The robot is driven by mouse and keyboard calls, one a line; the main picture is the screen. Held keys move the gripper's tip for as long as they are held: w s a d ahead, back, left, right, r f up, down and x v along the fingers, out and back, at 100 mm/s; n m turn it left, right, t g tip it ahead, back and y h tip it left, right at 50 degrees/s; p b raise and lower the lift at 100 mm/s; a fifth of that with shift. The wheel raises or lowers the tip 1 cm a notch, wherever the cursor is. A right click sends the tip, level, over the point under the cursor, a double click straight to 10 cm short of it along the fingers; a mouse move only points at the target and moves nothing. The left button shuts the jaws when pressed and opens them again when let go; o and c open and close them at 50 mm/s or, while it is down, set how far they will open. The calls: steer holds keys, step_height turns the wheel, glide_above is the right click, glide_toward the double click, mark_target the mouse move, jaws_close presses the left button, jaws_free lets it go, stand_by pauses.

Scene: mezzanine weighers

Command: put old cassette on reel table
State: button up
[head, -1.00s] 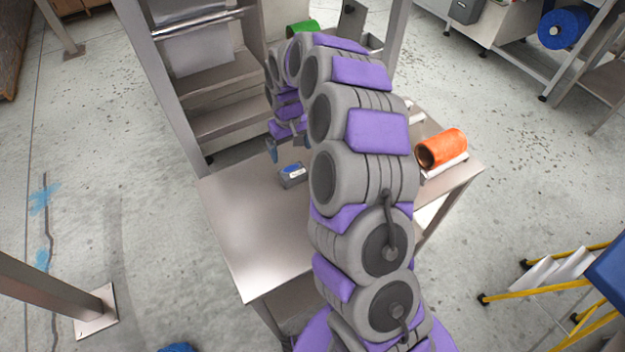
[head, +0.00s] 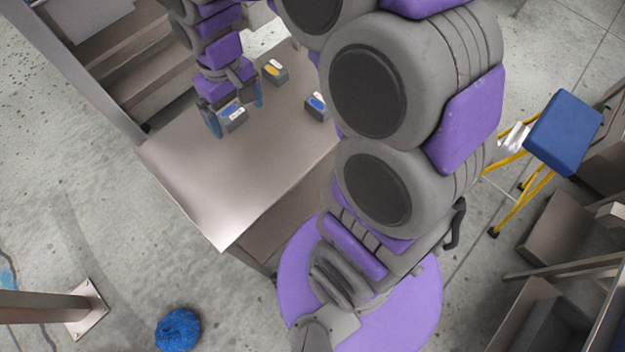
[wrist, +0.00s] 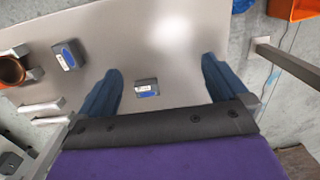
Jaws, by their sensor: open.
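My gripper (head: 236,106) is open over a steel table (head: 215,195). A small dark grey cassette (head: 234,116) with a blue and white label lies on the table between its fingers in the head view. In the wrist view this cassette (wrist: 146,88) lies between the open fingers, nearer the left one, with gaps on both sides. A second cassette (head: 317,104) with a blue label lies to the right. A third (head: 276,70), with an orange and white label, lies farther back. I cannot tell which is the old one, nor which table is the reel table.
In the wrist view an orange spool (wrist: 12,70) sits at the left edge beside pale rails (wrist: 40,109). Metal steps (head: 135,60) stand behind the table. A blue-topped yellow stepladder (head: 563,132) is at right. A blue bundle (head: 178,330) lies on the floor. The table's front is clear.

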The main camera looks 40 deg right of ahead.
steer(key=s+d+m, duration=0.1)
steer(key=s, duration=1)
steer(key=s+d+r+m+g, duration=0.1)
steer(key=s, duration=1)
steer(key=shift+s+d+r+m+h, duration=0.25)
steer(key=shift+d+m+h, duration=0.05)
steer(key=shift+d, duration=0.1)
steer(key=shift+f, duration=0.1)
